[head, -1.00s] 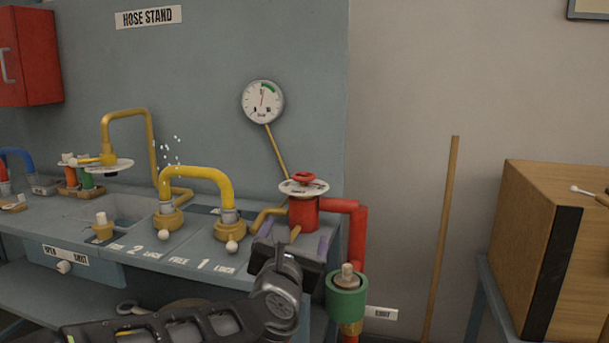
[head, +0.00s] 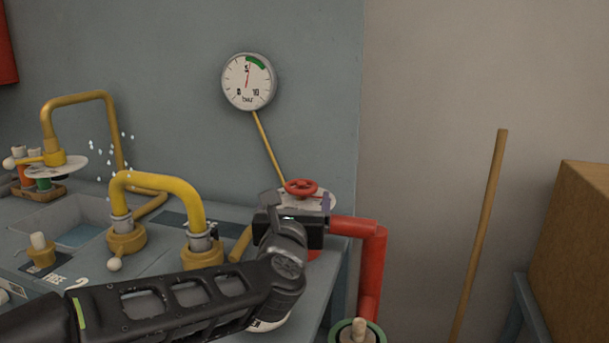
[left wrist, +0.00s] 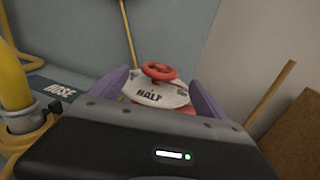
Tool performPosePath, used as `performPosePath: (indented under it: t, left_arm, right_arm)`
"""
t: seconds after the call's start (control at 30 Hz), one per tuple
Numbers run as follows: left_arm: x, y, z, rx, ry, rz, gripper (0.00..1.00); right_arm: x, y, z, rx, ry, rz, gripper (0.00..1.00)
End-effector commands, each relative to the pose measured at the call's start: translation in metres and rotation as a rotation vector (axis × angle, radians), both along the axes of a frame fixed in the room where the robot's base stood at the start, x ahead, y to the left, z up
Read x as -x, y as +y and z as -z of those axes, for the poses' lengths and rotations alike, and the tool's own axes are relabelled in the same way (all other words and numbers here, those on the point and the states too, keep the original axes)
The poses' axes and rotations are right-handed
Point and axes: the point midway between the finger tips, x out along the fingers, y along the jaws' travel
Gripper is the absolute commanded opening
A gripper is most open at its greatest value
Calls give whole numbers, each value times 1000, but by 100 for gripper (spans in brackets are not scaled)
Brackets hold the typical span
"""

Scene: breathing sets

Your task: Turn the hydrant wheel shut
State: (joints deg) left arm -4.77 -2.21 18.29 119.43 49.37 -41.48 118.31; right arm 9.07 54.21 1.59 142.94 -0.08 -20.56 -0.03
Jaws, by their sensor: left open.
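The red hydrant wheel (head: 301,188) sits on top of the red hydrant, above a white dial plate. In the left wrist view the wheel (left wrist: 159,72) is ahead of the jaws, and the plate (left wrist: 158,94) reads "HALF". My left gripper (head: 296,205) is in front of the wheel in the head view and hides most of the hydrant body. Its two purple fingers (left wrist: 162,88) stand apart on either side of the plate, open, with nothing gripped. Whether a finger touches the plate cannot be told. My right gripper is not in view.
A pressure gauge (head: 249,81) hangs on the wall behind. A yellow hose (head: 160,187) arches over the bench left of my arm, with water drops near it. A red pipe (head: 372,264) runs down at the right. A wooden pole (head: 480,235) leans on the wall.

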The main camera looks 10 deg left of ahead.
Motion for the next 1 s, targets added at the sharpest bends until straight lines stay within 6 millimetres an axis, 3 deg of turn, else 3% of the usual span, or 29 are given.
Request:
performPosePath:
  t: [0.47, 0.8, 1.0]
  left_arm:
    - [-7, 1, 0, -1, 1, 1, 86]
    - [-56, 8, 0, 0, 1, -1, 86]
    - [-75, 10, 0, 0, 1, 0, 86]
  right_arm:
    - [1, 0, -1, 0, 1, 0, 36]
    - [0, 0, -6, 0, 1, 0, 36]
    - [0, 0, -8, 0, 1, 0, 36]
